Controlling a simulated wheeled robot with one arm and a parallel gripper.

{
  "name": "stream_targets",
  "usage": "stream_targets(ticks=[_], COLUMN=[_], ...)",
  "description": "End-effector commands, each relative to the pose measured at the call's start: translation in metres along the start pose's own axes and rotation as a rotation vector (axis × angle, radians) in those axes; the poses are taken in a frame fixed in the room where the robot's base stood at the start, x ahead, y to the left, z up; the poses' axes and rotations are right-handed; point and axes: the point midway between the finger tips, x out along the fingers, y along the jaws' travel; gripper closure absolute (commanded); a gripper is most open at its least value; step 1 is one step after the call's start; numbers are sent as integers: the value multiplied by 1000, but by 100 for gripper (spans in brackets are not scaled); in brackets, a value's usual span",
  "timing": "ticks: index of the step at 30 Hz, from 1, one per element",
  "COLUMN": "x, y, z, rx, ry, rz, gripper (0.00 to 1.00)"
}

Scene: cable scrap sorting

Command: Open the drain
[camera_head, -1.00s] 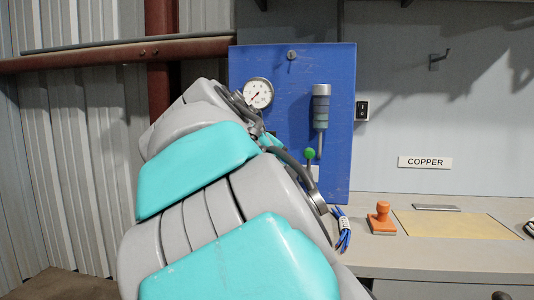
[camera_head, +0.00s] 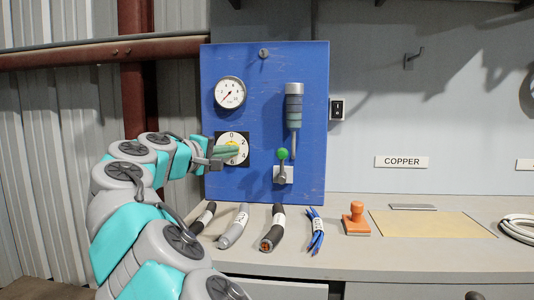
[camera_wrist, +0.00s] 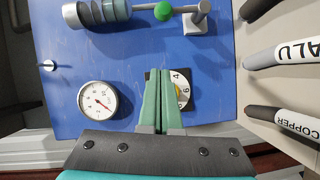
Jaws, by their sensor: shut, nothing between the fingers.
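A blue panel (camera_head: 262,105) stands at the back of the bench. A lever with a green ball (camera_head: 282,154) is on its lower right, with the ball up above a pale mount (camera_head: 283,175). A grey banded cylinder (camera_head: 294,105) with a thin spout hangs above the lever. These also show in the wrist view, as the green ball (camera_wrist: 163,11) and the cylinder (camera_wrist: 98,12). My gripper (camera_head: 232,152) is shut and empty in front of a numbered dial (camera_head: 243,136), left of the lever and apart from it. In the wrist view the green fingers (camera_wrist: 158,76) partly cover the dial (camera_wrist: 182,90).
A round gauge (camera_head: 230,92) sits above the dial. Several labelled cable pieces, including a grey one (camera_head: 234,226) and a blue bundle (camera_head: 316,230), lie on the bench below. An orange stamp (camera_head: 355,218) and tan mat (camera_head: 430,223) are to the right. The space before the lever is clear.

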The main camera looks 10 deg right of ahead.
Motion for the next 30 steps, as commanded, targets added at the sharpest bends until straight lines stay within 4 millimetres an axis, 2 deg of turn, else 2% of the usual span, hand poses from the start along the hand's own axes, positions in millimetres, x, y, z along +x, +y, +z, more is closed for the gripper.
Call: stream_targets(ticks=[7, 15, 24, 30], x=[13, 61, 100, 102], y=[0, 0, -1, 1], z=[0, 1, 1, 8], rx=[0, 1, 0, -1], ry=[0, -4, -2, 1], rz=[-1, -5, -4, 2], gripper=[100, 100, 100, 100])
